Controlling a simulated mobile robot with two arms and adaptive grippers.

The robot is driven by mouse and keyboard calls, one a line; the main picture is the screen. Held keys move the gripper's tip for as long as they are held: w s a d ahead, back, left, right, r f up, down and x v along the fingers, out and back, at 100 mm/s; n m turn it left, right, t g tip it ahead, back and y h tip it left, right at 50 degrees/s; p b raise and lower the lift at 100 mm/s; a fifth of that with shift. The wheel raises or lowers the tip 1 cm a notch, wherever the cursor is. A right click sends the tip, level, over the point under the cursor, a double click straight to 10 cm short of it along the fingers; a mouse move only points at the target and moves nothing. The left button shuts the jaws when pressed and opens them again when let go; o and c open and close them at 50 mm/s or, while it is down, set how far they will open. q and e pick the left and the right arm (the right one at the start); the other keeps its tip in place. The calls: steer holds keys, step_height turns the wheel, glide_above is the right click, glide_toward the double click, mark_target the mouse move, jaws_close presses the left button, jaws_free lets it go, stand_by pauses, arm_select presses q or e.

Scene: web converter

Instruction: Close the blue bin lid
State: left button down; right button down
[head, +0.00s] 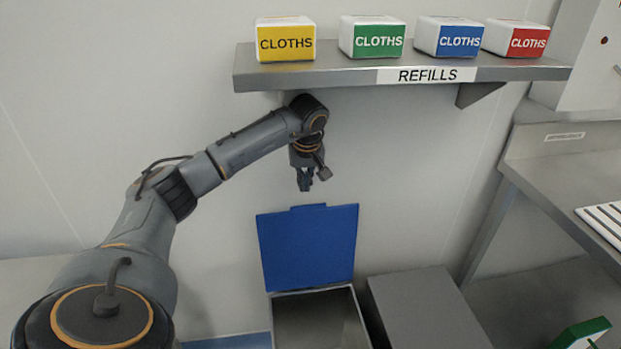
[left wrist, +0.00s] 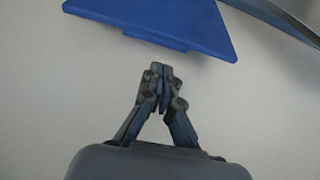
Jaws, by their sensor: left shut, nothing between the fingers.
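The blue bin lid (head: 308,247) stands open, raised at the back of a grey metal bin (head: 320,318). The bin's inside shows and looks empty. My left gripper (head: 305,186) points down above the lid's top edge and is apart from it. In the left wrist view the gripper (left wrist: 158,80) is shut with nothing in it. The lid (left wrist: 165,20) lies beyond the fingertips there, its tabbed edge facing them. My right gripper is in neither view.
A metal shelf (head: 345,75) with several cloth boxes hangs above my left wrist. A grey closed box (head: 425,308) stands right of the bin. A metal counter (head: 560,165) is farther right. A green object (head: 582,333) shows at the lower right.

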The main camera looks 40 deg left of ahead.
arm_select(q)
steer(key=x, duration=0.5)
steer(key=shift+w+d+f, duration=0.1)
steer(key=shift+w+f, duration=0.1)
steer(key=shift+w, duration=0.05)
steer(key=shift+x, duration=0.8)
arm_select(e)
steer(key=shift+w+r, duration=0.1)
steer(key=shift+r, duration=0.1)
